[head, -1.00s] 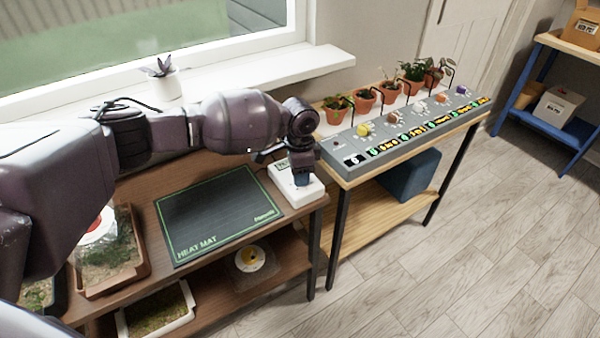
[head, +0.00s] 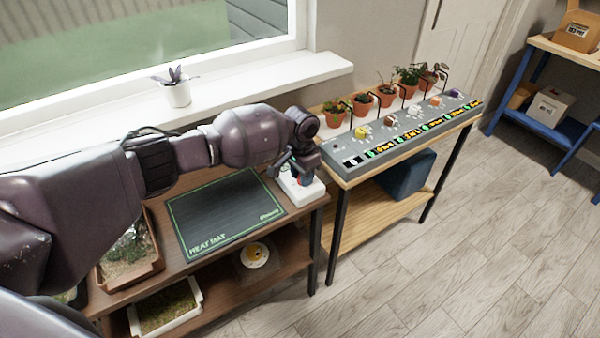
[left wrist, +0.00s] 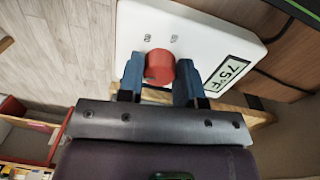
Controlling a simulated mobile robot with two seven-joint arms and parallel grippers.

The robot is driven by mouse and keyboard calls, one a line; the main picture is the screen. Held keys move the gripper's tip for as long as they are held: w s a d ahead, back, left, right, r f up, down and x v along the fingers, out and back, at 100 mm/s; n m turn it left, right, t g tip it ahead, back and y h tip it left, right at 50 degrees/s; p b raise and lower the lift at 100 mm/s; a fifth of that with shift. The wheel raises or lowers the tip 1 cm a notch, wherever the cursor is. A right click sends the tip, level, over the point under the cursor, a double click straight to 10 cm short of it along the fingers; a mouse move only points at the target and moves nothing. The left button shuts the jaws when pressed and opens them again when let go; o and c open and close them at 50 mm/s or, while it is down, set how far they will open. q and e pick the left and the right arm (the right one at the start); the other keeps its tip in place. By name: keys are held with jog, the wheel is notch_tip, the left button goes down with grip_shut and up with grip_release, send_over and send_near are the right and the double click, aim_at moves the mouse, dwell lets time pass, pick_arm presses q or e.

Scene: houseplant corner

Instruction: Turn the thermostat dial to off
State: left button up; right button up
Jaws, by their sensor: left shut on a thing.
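The thermostat is a white box (head: 314,191) at the right end of the brown bench, beside the heat mat. In the left wrist view its white face (left wrist: 205,38) carries a display (left wrist: 233,72) reading 75°F and a round red dial (left wrist: 158,64). My left gripper (head: 295,178) is over the box. In the left wrist view its blue fingers (left wrist: 160,80) are on either side of the red dial, shut on it. The fingers hide the dial's sides, and I cannot read its setting. My right gripper is not in view.
The black heat mat (head: 225,215) lies left of the thermostat. A grey control panel (head: 350,160) with several coloured knobs and potted plants stands close by on the right table. A planted tray (head: 130,275) sits at the bench's left. The right floor is clear.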

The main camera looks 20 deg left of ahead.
pick_arm(q)
jog(key=n+p, duration=0.1)
jog(key=n, duration=0.2)
jog(key=shift+d+r+p, duration=0.1)
jog(key=shift+r+p, duration=0.15)
jog(key=shift+p, duration=0.15)
jog(key=n+p, duration=0.1)
jog(key=n, duration=0.1)
jog(key=shift+n+p, duration=0.35)
jog(key=shift+n, duration=0.05)
jog(key=n+p, duration=0.1)
jog(key=n, duration=0.1)
jog(key=shift+n, duration=0.3)
jog(key=n+p, duration=0.1)
jog(key=n, duration=0.1)
jog(key=shift+s+f+n+p, duration=0.1)
jog(key=shift+f+n+p, duration=0.05)
jog(key=shift+n+p, duration=0.2)
jog(key=shift+d+n+p, duration=0.1)
jog(key=shift+n+p, duration=0.35)
jog(key=shift+n, duration=0.6)
jog(key=shift+f+n, duration=0.1)
jog(key=shift+n, duration=0.8)
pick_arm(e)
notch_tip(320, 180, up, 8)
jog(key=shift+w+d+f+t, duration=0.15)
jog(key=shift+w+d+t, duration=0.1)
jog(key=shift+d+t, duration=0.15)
